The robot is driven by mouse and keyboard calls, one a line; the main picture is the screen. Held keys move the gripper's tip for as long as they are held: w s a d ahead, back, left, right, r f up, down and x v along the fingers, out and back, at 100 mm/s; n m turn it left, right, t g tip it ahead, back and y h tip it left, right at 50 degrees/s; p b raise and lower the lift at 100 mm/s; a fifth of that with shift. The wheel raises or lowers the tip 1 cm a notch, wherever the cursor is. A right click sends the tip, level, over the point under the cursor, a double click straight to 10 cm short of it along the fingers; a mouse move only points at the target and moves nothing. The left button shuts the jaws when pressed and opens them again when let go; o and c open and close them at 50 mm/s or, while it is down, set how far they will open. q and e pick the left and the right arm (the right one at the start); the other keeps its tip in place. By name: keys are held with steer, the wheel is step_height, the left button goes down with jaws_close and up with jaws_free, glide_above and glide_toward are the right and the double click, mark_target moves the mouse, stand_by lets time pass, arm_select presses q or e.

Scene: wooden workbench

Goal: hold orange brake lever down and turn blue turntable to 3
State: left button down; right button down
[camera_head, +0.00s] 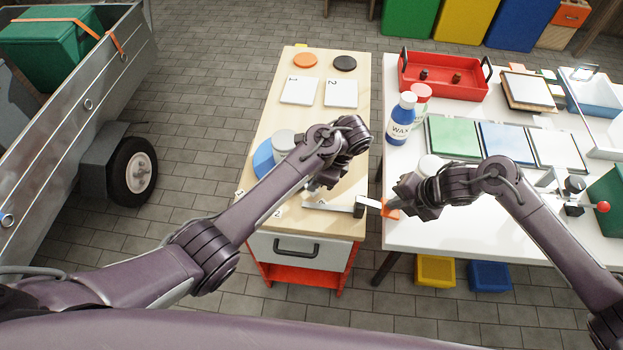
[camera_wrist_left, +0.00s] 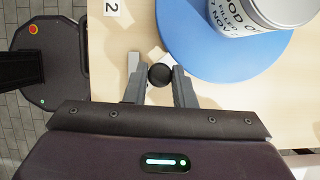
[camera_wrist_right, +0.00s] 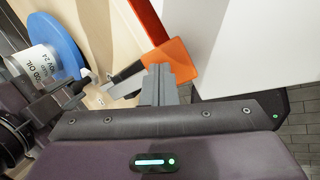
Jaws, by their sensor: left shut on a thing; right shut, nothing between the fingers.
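The blue turntable (camera_head: 263,160) carries a grey-white tin (camera_head: 284,140) and is partly hidden by my left arm. My left gripper (camera_wrist_left: 159,85) is shut on a black knob (camera_wrist_left: 160,74) at the turntable's edge, beside a pale pointer (camera_wrist_left: 156,56). A number 2 label (camera_wrist_left: 112,7) lies left of the knob in the left wrist view. It also shows in the head view (camera_head: 278,213). The orange brake lever pad (camera_head: 391,211) is at the bench's right edge. My right gripper (camera_wrist_right: 160,72) is shut and empty, its fingertips over the pad; contact is not certain.
Another label (camera_head: 240,193) lies at the bench's left edge, its number unclear. White cards (camera_head: 300,91) and two discs (camera_head: 305,60) lie at the bench's far end. The white table (camera_head: 430,236) to the right holds a wax bottle (camera_head: 401,118) and red tray (camera_head: 440,90).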

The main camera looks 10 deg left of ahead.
arm_select(q)
steer(key=shift+w+d, duration=0.15)
steer(key=shift+w, duration=0.05)
stand_by(0.5)
steer(key=c, duration=1.2)
jaws_free()
steer(key=shift+c, duration=0.2)
steer(key=v, duration=0.7)
steer(key=shift+r, duration=0.25)
steer(key=shift+d, duration=0.15)
step_height(320, 180, up, 6)
steer(key=p, duration=0.6)
arm_select(e)
step_height(320, 180, up, 8)
steer(key=shift+f, duration=0.2)
